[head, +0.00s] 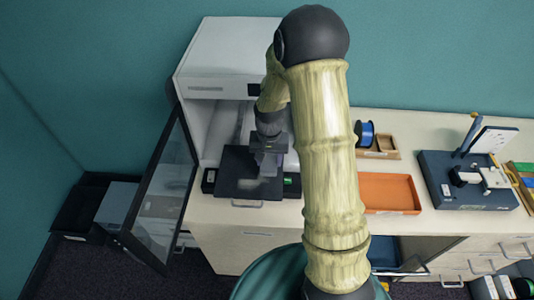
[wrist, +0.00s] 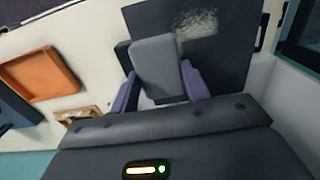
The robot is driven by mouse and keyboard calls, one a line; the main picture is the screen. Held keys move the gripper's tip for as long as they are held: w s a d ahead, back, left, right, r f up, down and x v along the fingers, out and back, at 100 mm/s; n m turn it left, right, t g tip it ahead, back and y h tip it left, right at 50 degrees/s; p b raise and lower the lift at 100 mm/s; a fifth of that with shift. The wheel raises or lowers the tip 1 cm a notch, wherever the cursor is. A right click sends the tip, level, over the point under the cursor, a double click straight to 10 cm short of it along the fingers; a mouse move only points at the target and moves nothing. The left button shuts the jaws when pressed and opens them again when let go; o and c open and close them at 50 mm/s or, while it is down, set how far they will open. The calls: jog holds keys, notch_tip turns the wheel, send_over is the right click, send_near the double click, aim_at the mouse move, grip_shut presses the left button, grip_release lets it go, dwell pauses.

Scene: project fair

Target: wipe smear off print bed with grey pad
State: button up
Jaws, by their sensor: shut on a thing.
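The print bed (head: 232,165) is a dark flat plate at the front of the open white printer. It fills the upper middle of the wrist view (wrist: 235,60). The smear (wrist: 196,23) is a pale, speckled patch on the bed, just beyond the pad in the wrist view; it shows faintly in the head view (head: 249,184). My gripper (wrist: 160,88) is shut on the grey pad (wrist: 157,60), which sits between the two purple-grey fingers. In the head view my gripper (head: 266,166) is over the right part of the bed. I cannot tell whether the pad touches the bed.
The white printer housing (head: 225,60) surrounds the bed's back and sides, with its glass door (head: 165,190) swung open at left. Right of my arm are an orange tray (head: 392,194), a blue spool (head: 365,134) and a dark blue device (head: 465,190). Bare counter lies between them.

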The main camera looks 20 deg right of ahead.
jog(key=shift+s, duration=0.25)
